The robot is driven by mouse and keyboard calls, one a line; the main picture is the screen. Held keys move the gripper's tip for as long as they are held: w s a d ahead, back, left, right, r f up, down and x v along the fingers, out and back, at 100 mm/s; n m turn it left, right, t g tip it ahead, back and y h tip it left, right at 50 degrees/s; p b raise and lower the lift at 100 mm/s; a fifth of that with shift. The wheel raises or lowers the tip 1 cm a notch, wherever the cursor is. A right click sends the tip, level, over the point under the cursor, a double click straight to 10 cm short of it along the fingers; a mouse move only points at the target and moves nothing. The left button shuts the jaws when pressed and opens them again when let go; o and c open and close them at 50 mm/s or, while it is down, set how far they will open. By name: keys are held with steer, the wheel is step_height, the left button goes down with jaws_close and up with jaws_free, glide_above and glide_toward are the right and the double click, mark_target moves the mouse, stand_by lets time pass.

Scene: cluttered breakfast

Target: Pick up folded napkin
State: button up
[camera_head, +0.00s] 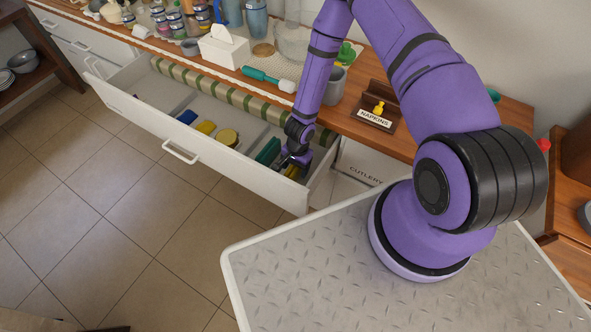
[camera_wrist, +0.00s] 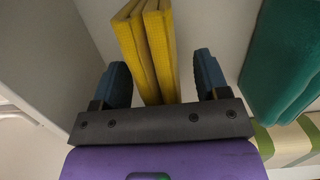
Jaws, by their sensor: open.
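A yellow folded napkin (camera_wrist: 148,45) stands on edge between the two fingers of my gripper (camera_wrist: 161,82) in the wrist view. The fingers are apart, with a gap on each side of the napkin. In the head view my gripper (camera_head: 291,166) reaches down into the right end of the open drawer (camera_head: 200,134). There the napkin is mostly hidden by my gripper, and a bit of yellow (camera_head: 291,171) shows beside it. A green folded cloth (camera_wrist: 284,58) lies to the right in the wrist view, and it also shows in the head view (camera_head: 267,151).
The drawer also holds a blue item (camera_head: 187,117), a yellow item (camera_head: 206,127) and a round yellow-lidded container (camera_head: 227,137). A wooden napkin holder (camera_head: 378,112) labelled NAPKINS stands on the counter. The drawer's front wall and right side wall are close to my gripper.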

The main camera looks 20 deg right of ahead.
steer(key=c, duration=1)
steer(key=shift+r, duration=0.1)
